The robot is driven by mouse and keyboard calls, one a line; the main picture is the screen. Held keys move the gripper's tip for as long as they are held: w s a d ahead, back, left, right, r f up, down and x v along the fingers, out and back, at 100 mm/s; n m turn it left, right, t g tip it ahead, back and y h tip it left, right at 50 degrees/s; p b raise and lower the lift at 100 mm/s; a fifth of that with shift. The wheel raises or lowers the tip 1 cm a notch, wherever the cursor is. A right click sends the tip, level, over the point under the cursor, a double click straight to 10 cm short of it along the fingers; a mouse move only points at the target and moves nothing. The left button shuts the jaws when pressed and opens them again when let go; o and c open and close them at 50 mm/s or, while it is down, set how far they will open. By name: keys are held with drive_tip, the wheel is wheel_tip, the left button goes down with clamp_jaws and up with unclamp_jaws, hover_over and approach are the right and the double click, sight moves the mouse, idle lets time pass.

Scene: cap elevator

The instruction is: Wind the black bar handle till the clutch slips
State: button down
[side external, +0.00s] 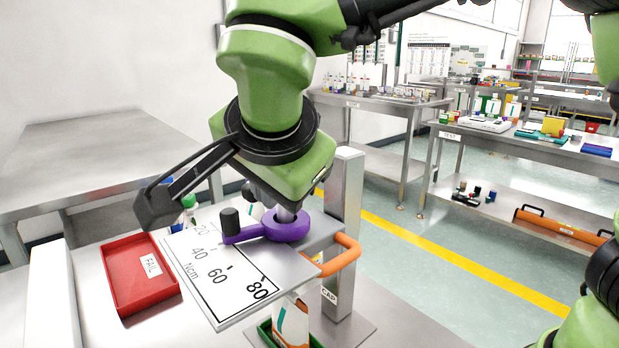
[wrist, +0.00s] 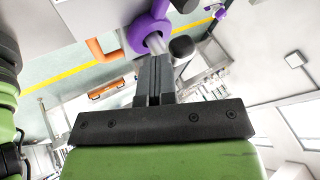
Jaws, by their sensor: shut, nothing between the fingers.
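The black handle (side external: 230,220) is a short upright cylinder on the end of a purple crank arm (side external: 252,232). The arm joins a purple hub ring (side external: 288,228) around a grey shaft, above a white dial plate (side external: 218,272) marked 20 to 80 Ncm. The arm lies over the plate's far edge, near the 20. In the wrist view, the black handle (wrist: 182,47) is right of the purple hub (wrist: 146,30). My gripper (wrist: 155,60) is shut and empty, its fingertips close to the grey shaft; contact cannot be told. My wrist hides the fingers in the side view.
An orange handle (side external: 342,258) sticks out right of the plate beside a grey post (side external: 345,215) labelled CAP. A red FAIL tray (side external: 140,278) lies at the left.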

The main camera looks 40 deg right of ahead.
drive_tip(key=shift+s, duration=0.45)
drive_tip(key=s, duration=0.1)
drive_tip(key=s+r, duration=0.1)
drive_tip(key=s, duration=0.1)
drive_tip(key=shift+s+a, duration=0.15)
drive_tip(key=shift+s, duration=0.15)
drive_tip(key=v, duration=0.8)
drive_tip(key=shift+a+r, duration=0.3)
drive_tip(key=s+d+f+n+y, duration=0.3)
drive_tip(key=d+n, duration=0.2)
drive_tip(key=d, duration=0.3)
drive_tip(key=s+d+f+n+y, duration=0.2)
drive_tip(key=d+n, duration=0.4)
drive_tip(key=d, duration=0.3)
drive_tip(key=s+f, duration=0.1)
drive_tip(key=s, duration=0.1)
drive_tip(key=shift+s+d+t+y, duration=0.25)
drive_tip(key=shift+d+t+y, duration=0.05)
drive_tip(key=shift+t+y, duration=0.1)
